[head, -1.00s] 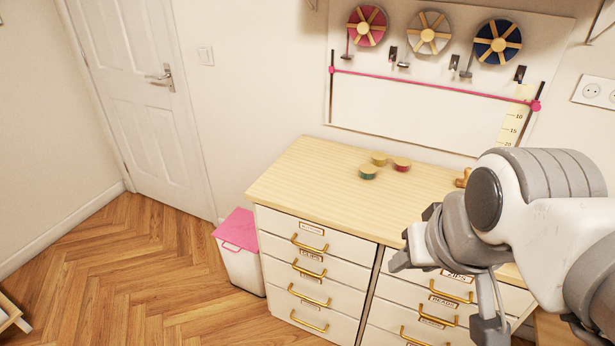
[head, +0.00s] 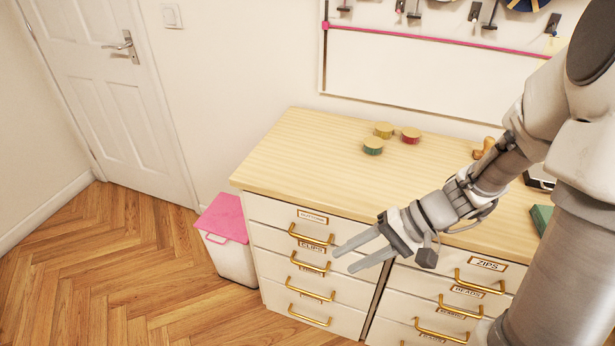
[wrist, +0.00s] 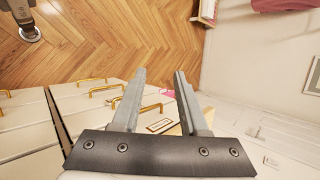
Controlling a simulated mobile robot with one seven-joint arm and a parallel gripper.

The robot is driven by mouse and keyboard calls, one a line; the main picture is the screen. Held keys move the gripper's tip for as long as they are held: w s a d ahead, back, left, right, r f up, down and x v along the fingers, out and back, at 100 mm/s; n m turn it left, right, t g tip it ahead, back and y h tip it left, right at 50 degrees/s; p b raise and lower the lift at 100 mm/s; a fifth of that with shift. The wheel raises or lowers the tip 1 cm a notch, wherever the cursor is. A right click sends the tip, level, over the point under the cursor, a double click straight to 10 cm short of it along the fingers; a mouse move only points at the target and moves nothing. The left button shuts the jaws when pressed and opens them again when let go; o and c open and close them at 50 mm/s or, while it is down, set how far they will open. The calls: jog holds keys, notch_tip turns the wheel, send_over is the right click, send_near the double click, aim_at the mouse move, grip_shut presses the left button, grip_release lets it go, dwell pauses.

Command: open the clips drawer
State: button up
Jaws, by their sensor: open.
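The clips drawer (head: 275,245) is the second one down in the left column of the white cabinet, with a "CLIPS" label. It looks shut. Its brass handle (head: 310,264) is a horizontal bar below the label. My gripper (head: 343,262) is open and empty, its two grey fingers pointing left, just right of that handle in the picture. Whether it touches the drawer front cannot be told. In the wrist view the open fingers (wrist: 160,75) are seen with brass handles and a drawer label near them; which handle is the clips one is unclear there.
The buttons drawer (head: 270,215) is above. A right column with a zips drawer (head: 485,272) stands beside it. Ribbon spools (head: 384,130) lie on the wooden top. A pink-lidded bin (head: 225,220) stands left of the cabinet. The floor (head: 110,250) in front is clear.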

jog(key=w+d+f+m+t+y+b, duration=0.1)
jog(key=w+f+m+t+y+b, duration=0.15)
jog(key=f, duration=0.45)
jog(key=w+f+m+t+y+b, duration=0.1)
jog(key=w+f+m+t, duration=0.15)
jog(key=f, duration=0.45)
jog(key=m+t+b, duration=0.4)
jog(key=m+t, duration=0.1)
jog(key=m, duration=0.1)
send_near(310, 267)
jog(key=shift+h, duration=0.45)
jog(key=b+x, duration=0.1)
jog(key=x, duration=0.2)
jog(key=b+x, duration=0.1)
jog(key=x, duration=0.3)
jog(key=b+x, duration=0.1)
jog(key=x, duration=0.3)
jog(key=shift+a+r, duration=0.2)
jog(key=shift+a, duration=0.1)
grip_shut()
